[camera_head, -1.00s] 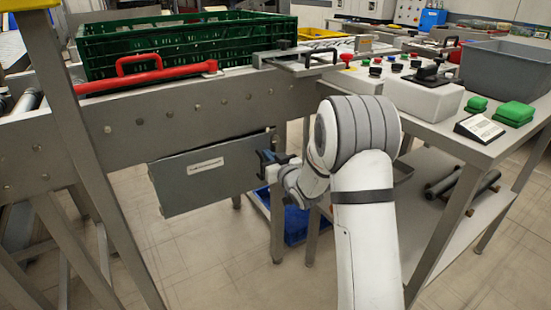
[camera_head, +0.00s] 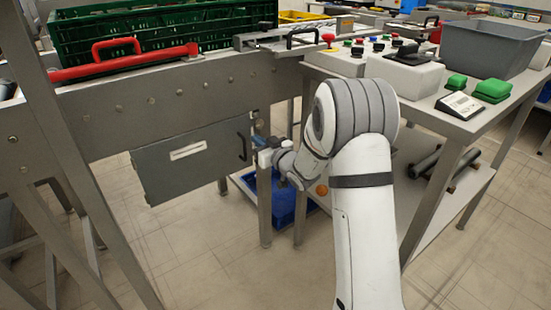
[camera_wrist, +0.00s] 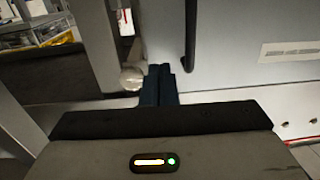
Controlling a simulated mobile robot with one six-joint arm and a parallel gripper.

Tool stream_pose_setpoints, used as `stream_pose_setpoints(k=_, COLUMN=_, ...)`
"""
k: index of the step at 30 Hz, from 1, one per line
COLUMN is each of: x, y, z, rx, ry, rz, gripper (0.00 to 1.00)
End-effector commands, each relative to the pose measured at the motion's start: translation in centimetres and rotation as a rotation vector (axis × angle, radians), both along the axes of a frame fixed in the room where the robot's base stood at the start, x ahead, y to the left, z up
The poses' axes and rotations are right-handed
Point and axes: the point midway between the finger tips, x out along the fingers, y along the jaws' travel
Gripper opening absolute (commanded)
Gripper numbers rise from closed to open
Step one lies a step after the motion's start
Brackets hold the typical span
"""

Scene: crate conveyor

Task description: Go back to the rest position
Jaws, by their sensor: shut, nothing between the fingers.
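My gripper (camera_head: 262,146) is shut and empty, held low beside the conveyor frame. In the wrist view its dark blue fingers (camera_wrist: 158,84) are together, with nothing between them. A grey panel (camera_head: 165,180) with a pale label hangs under the conveyor, left of my gripper. Its black handle (camera_head: 242,147) stands a little left of the fingers. In the wrist view the handle (camera_wrist: 189,40) rises just beyond and right of the fingertips; I cannot tell how far apart they are in depth. No rest position is marked in view.
A grey table (camera_head: 470,130) with buttons and a grey bin (camera_head: 490,50) stands right of my arm. A table leg (camera_head: 264,215) and a blue crate (camera_head: 285,205) are below my gripper. A green crate (camera_head: 150,35) sits on the conveyor. Floor at lower left is clear.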

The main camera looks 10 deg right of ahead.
Motion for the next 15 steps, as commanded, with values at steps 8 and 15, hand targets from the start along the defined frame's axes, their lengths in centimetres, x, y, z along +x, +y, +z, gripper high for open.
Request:
stream_pose_setpoints(k=8, x=-5.8, y=-3.2, z=0.1, rx=0.0, ry=0.004, rz=-0.002, gripper=0.0)
stream_pose_setpoints(k=15, x=-8.6, y=-4.5, z=-0.1, rx=-0.001, ry=0.003, rz=0.001, gripper=0.0)
